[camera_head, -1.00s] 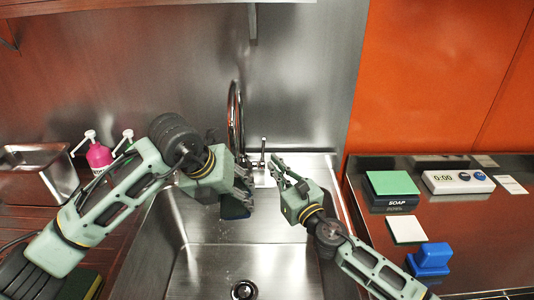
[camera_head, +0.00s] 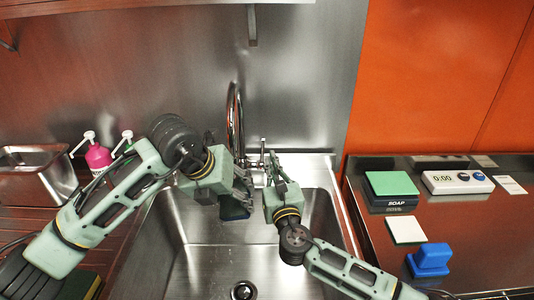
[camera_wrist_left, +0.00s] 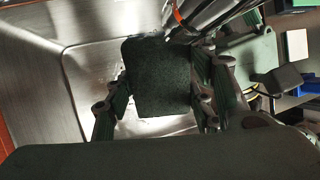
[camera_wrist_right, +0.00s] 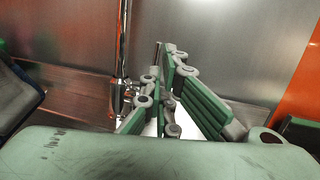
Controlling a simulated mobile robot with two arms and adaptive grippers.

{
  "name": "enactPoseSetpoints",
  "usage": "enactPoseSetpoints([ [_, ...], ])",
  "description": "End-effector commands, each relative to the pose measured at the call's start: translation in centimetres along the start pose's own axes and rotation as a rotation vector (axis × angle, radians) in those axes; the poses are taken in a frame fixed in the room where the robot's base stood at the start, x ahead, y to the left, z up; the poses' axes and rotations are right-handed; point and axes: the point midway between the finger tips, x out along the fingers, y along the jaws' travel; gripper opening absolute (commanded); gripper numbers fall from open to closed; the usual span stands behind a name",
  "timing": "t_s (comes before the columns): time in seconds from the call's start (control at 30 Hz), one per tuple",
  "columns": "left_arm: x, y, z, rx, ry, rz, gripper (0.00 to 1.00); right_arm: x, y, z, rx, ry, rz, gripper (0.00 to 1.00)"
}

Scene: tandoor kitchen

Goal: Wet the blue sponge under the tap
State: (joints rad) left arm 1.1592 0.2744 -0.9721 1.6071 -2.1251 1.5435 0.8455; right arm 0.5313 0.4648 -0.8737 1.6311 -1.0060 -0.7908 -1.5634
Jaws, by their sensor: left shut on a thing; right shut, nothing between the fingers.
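My left gripper (camera_head: 243,192) is shut on the blue sponge (camera_head: 234,211) and holds it over the sink (camera_head: 235,262), near the foot of the tap. In the left wrist view the sponge's dark, rough face (camera_wrist_left: 158,80) shows between the fingers. The curved chrome tap (camera_head: 233,115) stands behind the sink; it also shows in the right wrist view (camera_wrist_right: 121,60). I see no clear stream of water. A slim upright tap lever (camera_head: 263,155) stands right of the spout. My right gripper (camera_head: 275,166) is shut and empty, its tips just right of the lever. Contact cannot be told.
The right counter holds a green-topped soap block (camera_head: 391,184), a timer (camera_head: 457,182), a white-topped pad (camera_head: 407,230) and a blue block-like object (camera_head: 430,259). At left are a metal container (camera_head: 40,175) and a pink bottle (camera_head: 98,157). The sink's front is clear.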

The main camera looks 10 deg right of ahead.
Motion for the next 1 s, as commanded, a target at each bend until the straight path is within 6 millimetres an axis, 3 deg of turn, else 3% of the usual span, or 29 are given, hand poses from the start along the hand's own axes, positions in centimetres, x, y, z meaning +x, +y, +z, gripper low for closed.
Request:
enactPoseSetpoints([
  [0.1,0.0,0.0,0.0,0.000,0.000,0.000,0.29,2.5,0.0,0.1,-0.001,-0.001,-0.001,0.00],
  [0.3,0.0,0.0,0.0,0.000,0.000,0.000,0.29,4.9,0.0,0.0,-0.001,0.000,-0.001,0.00],
  [0.8,0.0,0.0,0.0,0.000,0.000,0.000,0.29,5.8,0.0,0.0,0.000,0.001,0.000,0.00],
  [1.0,0.0,0.0,0.0,0.000,0.000,0.000,0.29,7.6,-0.2,0.2,0.002,0.001,-0.001,0.00],
])
